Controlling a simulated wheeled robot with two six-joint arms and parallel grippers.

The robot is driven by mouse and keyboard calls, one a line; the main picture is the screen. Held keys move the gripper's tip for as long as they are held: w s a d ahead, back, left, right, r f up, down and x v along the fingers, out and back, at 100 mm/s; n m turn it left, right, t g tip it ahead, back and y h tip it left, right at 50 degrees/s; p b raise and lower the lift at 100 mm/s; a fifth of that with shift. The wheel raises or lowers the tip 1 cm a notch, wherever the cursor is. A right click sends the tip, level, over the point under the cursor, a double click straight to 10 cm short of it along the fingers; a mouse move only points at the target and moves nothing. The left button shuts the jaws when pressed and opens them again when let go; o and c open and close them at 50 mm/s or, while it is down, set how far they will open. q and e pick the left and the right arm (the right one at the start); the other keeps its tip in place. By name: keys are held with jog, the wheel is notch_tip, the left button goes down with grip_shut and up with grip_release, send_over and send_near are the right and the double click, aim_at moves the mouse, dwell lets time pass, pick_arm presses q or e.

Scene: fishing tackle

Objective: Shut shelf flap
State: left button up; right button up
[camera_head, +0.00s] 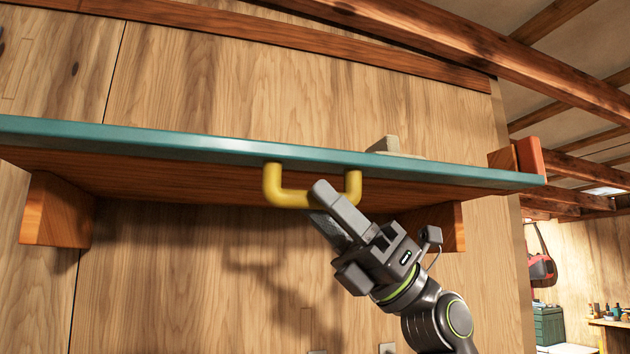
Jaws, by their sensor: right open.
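The shelf flap (215,149) shows as a long teal panel seen from below, lying roughly flat along the shelf on the wooden wall. A yellow U-shaped handle (292,196) hangs from its front edge. My right gripper (320,202) reaches up from the lower right, with its fingers at the right half of the handle. It is open. One finger overlaps the handle in the picture; I cannot tell whether it touches. My left gripper is not in view.
Wooden brackets (57,210) sit under the shelf at both ends. A small pale block (397,146) shows above the panel's edge. Roof beams cross above. At the far right are a red bag (541,268) and a green cabinet (549,325). The wall below the shelf is mostly clear.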

jog(key=shift+x, duration=0.9)
jog(key=shift+c, duration=0.2)
grip_shut()
